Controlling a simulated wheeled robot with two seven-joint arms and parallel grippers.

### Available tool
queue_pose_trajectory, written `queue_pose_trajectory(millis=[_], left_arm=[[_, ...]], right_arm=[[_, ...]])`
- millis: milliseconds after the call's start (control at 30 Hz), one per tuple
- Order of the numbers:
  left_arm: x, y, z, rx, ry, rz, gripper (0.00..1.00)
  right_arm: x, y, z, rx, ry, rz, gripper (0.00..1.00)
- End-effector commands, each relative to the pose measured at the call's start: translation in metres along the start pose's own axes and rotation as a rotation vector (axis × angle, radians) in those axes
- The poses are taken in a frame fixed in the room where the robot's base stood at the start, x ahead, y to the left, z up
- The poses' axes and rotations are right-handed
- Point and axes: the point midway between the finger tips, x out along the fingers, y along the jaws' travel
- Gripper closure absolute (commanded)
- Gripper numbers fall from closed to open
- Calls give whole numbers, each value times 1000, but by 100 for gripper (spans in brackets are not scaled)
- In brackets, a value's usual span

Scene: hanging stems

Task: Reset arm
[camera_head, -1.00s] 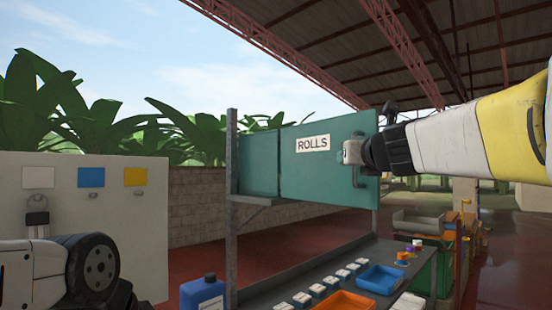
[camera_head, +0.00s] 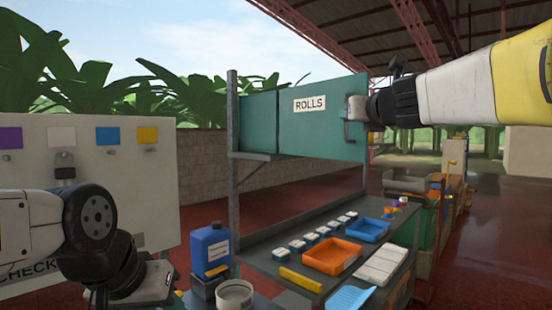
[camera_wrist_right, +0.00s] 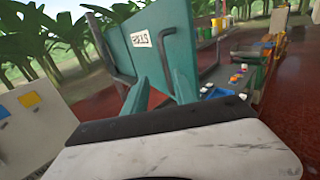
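My right arm comes in from the right in the head view, with its gripper (camera_head: 357,107) beside the right end of the teal cabinet (camera_head: 322,130) labelled ROLLS. A dark handle (camera_head: 348,132) hangs just below that gripper; contact cannot be told. In the right wrist view the two fingers (camera_wrist_right: 160,88) stand apart with a gap between them, and the teal cabinet (camera_wrist_right: 160,50) lies beyond. My left gripper (camera_head: 132,282) is low at the left in the head view, in front of the white board; its fingers are not clear.
The white board (camera_head: 118,185) carries coloured squares. A blue jug (camera_head: 210,250) and a grey pot (camera_head: 235,294) stand right of my left gripper. The dark bench (camera_head: 265,262) holds an orange tray (camera_head: 332,256), a blue tray (camera_head: 368,230) and several small boxes. Red floor lies open at right.

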Motion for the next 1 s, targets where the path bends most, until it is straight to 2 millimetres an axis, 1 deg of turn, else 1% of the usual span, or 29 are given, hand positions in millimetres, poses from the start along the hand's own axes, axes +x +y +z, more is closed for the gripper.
queue_pose_trajectory(millis=[67, 133, 167, 267, 300, 367, 400, 467, 500, 567, 600, 700, 800, 833, 900, 1000], left_arm=[[0, 0, 0, 0, 0, 0, 64], [0, 0, 0, 0, 0, 0, 64], [0, 0, 0, 0, 0, 0, 64], [0, 0, 0, 0, 0, 0, 64], [0, 0, 0, 0, 0, 0, 64], [0, 0, 0, 0, 0, 0, 64], [0, 0, 0, 0, 0, 0, 64], [0, 0, 0, 0, 0, 0, 64], [0, 0, 0, 0, 0, 0, 64], [0, 0, 0, 0, 0, 0, 64], [0, 0, 0, 0, 0, 0, 64], [0, 0, 0, 0, 0, 0, 64], [0, 0, 0, 0, 0, 0, 64], [0, 0, 0, 0, 0, 0, 64], [0, 0, 0, 0, 0, 0, 64], [0, 0, 0, 0, 0, 0, 64]], right_arm=[[-1, 2, -2, -20, 4, 7, 68], [-3, 11, -10, -103, 19, 34, 68], [-5, 18, -16, -165, 30, 55, 68], [-18, 49, -50, -490, 77, 169, 68], [-26, 63, -69, -661, 96, 236, 68], [-42, 85, -104, -942, 116, 355, 68], [-55, 97, -128, -1135, 120, 443, 68], [-76, 111, -166, -1417, 113, 585, 68], [-91, 118, -192, -1599, 97, 686, 68], [-115, 124, -227, -1855, 59, 839, 68], [-130, 125, -249, -2006, 27, 941, 68], [-163, 120, -294, -2318, -72, 1174, 68], [-186, 111, -322, -2518, -166, 1349, 68], [-191, 109, -328, -2557, -189, 1389, 68], [-198, 105, -336, -2621, -228, 1452, 68], [-202, 102, -341, -2657, -252, 1489, 68]])
